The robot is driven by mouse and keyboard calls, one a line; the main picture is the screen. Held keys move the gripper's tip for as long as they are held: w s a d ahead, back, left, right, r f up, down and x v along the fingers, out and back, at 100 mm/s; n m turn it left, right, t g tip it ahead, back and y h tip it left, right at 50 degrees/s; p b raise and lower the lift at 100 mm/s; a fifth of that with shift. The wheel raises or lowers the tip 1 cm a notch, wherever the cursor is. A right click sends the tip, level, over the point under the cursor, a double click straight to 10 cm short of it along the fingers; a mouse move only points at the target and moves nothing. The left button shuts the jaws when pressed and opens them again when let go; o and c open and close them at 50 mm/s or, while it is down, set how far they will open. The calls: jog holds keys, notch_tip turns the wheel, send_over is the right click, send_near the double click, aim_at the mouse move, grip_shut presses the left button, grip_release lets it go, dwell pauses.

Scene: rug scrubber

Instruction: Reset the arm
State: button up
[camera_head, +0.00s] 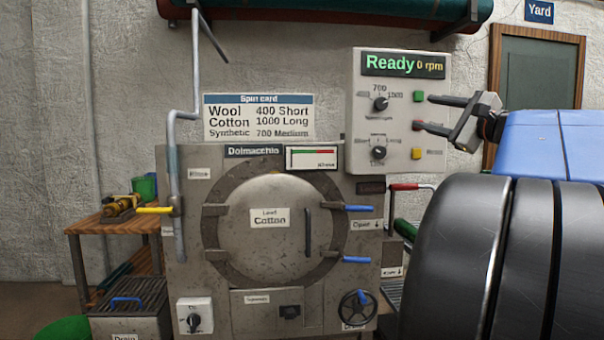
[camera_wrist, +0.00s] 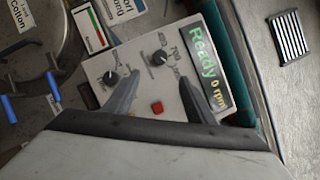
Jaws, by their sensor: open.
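My gripper (camera_head: 425,112) is open and empty in front of the right side of the control box (camera_head: 361,140). In the head view its fingers reach left, the upper beside the green button (camera_head: 419,96), the lower over the red button. In the wrist view the red button (camera_wrist: 157,107) shows between the fingers (camera_wrist: 160,80); whether anything touches the box is unclear. The display (camera_head: 404,65) reads "Ready 0 rpm". Two black knobs (camera_head: 380,104) (camera_head: 379,153) and a yellow button (camera_head: 416,154) sit on the box.
The machine's round door (camera_head: 262,240) bears a "Cotton" load card and looks shut. A spin card (camera_head: 258,117) hangs above the machine. A bench (camera_head: 100,222) with a yellow tool stands left. A handwheel (camera_head: 357,311) sits low right. A rolled rug hangs overhead.

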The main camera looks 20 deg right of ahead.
jog(key=a+f+n+g+y, duration=0.4)
jog(key=a+f+n+g, duration=0.55)
jog(key=a+f, duration=1.65)
jog(key=s+a+f+n+g+h, duration=0.2)
jog(key=s+f+n, duration=0.4)
jog(key=s+f, duration=0.3)
jog(key=s+a+f+n+g+h, duration=0.3)
jog(key=s+f+n, duration=0.4)
jog(key=f, duration=1)
jog(key=s+g, duration=0.1)
jog(key=s, duration=0.1)
jog(key=shift+s+f, duration=0.3)
jog(key=shift+s, duration=0.1)
